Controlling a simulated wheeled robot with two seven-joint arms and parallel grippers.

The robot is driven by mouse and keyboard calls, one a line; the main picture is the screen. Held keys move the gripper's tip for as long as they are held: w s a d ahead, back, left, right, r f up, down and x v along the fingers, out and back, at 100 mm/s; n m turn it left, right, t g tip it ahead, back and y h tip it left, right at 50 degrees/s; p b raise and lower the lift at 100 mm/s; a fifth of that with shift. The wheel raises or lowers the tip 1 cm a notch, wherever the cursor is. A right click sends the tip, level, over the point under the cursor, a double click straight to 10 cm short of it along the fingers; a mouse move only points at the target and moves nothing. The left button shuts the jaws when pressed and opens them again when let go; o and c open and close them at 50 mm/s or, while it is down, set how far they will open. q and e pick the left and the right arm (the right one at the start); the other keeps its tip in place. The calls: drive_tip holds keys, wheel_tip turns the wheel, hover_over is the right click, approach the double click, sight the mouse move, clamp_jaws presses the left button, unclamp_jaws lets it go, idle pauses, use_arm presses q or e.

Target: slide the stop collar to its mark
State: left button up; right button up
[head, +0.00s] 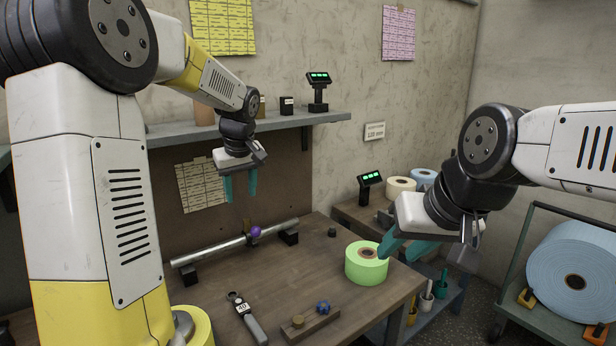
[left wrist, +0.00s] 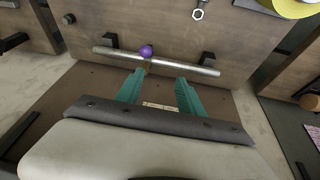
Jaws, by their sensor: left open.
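A steel rod (head: 225,246) (left wrist: 120,54) lies on two dark supports along the back of the wooden table. The stop collar (head: 250,226), small and brass-coloured with a purple knob (head: 256,232) (left wrist: 146,51), sits around the rod, right of its middle in the head view. My left gripper (head: 240,199) is open and empty above the rod. In the left wrist view its fingers (left wrist: 161,79) point at the rod, with the collar near the left fingertip. I cannot make out a mark on the rod. My right gripper (head: 402,251) is open, in front of the table's right side.
A green roll (head: 367,265) stands at the table's right, close to my right gripper in the picture. A hand gauge (head: 247,318) and a wooden block with a blue knob (head: 311,324) lie at the front. A shelf (head: 270,126) runs along the wall behind my left gripper.

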use_arm(q)
drive_tip(key=s+d+r+m+t+h, duration=0.1)
drive_tip(key=s+d+m, duration=0.1)
drive_tip(key=s, duration=1.2)
drive_tip(key=s+d+r+m+t+h, duration=0.1)
drive_tip(key=s+m, duration=0.4)
drive_tip(key=s, duration=0.8)
drive_tip(key=shift+s+d+h, duration=0.35)
drive_tip(key=shift+d+h, duration=0.3)
drive_tip(key=shift+h, duration=0.15)
